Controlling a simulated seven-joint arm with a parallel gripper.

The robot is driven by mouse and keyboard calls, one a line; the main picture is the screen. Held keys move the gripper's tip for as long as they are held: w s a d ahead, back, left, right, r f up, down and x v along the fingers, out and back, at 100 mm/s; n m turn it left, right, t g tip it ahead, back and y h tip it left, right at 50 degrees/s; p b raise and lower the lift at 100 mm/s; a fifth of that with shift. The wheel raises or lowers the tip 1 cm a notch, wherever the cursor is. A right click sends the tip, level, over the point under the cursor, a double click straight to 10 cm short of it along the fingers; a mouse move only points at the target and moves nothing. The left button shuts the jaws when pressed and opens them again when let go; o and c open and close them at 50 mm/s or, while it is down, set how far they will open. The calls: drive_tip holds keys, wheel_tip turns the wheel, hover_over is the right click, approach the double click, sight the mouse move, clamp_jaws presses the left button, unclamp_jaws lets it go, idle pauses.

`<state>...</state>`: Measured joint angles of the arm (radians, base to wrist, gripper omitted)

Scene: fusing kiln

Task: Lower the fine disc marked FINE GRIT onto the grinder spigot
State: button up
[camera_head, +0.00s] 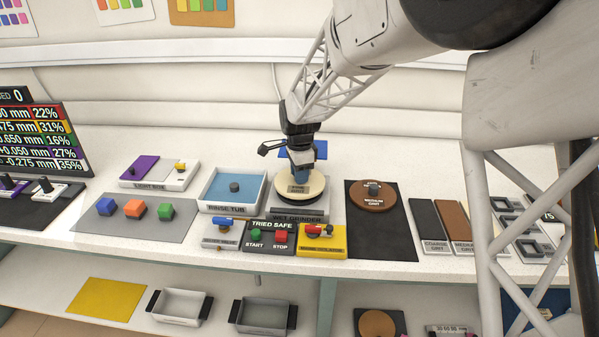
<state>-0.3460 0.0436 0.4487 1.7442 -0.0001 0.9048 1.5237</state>
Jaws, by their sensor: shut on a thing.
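The fine disc (317,186) is a cream round plate with a FINE GRIT label on its middle block. My gripper (299,172) is shut on the middle of this disc from above and looks upright. The disc is over the wet grinder (297,218), a grey unit with a dark round part beneath the disc and a blue part behind. The spigot is hidden under the disc. I cannot tell whether the disc rests on the grinder or is a little above it.
The rinse tub (206,207) stands close left, and a brown medium grit disc (371,194) lies on a dark mat (373,240) at right. A blue valve (218,225), start/stop panel (268,238) and yellow switch plate (322,241) sit in front. The bench behind is clear.

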drive_tip(key=shift+f, duration=0.7)
drive_tip(key=o, duration=1.1)
drive_tip(key=shift+c, duration=0.2)
drive_tip(key=shift+r, duration=0.15)
drive_tip(key=shift+r, duration=3.75)
